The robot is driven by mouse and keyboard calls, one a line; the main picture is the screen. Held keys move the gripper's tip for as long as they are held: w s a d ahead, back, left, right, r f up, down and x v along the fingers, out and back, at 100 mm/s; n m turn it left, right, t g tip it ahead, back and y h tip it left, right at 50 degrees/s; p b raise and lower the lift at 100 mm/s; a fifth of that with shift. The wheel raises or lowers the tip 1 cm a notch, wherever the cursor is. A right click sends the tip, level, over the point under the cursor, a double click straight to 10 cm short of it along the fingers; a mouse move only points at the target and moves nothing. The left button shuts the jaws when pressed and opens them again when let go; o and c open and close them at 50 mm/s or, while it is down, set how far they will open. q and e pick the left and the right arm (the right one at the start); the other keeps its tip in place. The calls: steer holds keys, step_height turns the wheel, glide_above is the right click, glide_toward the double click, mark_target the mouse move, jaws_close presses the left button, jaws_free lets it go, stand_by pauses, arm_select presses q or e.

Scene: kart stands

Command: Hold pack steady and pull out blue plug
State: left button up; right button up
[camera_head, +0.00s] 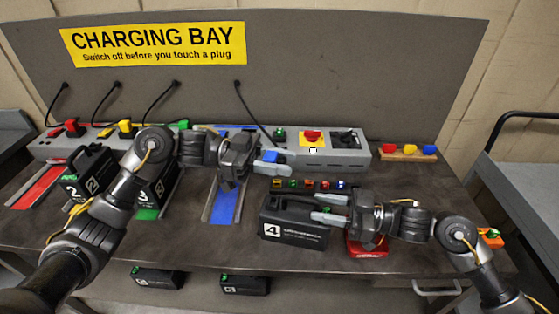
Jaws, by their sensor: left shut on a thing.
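The blue plug (270,156) is between the fingers of my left gripper (268,162), which is shut on it in front of the grey socket strip (352,155). A black cable runs down from the back panel towards the plug. The black pack marked 4 (293,232) stands upright on the table, right of the blue rail (226,196). My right gripper (327,208) is at the pack's upper right end, its fingers apart one above the other. Whether they press on the pack is unclear.
Packs 2 (87,172) and 3 (158,188) stand to the left, partly behind my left arm. A row of small coloured parts (309,185) lies behind pack 4. A red object (368,248) is under my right gripper. A wooden block with coloured knobs (408,154) is at the back right.

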steer(key=s+d, duration=0.1)
steer(key=d, duration=0.9)
steer(key=shift+s, duration=0.4)
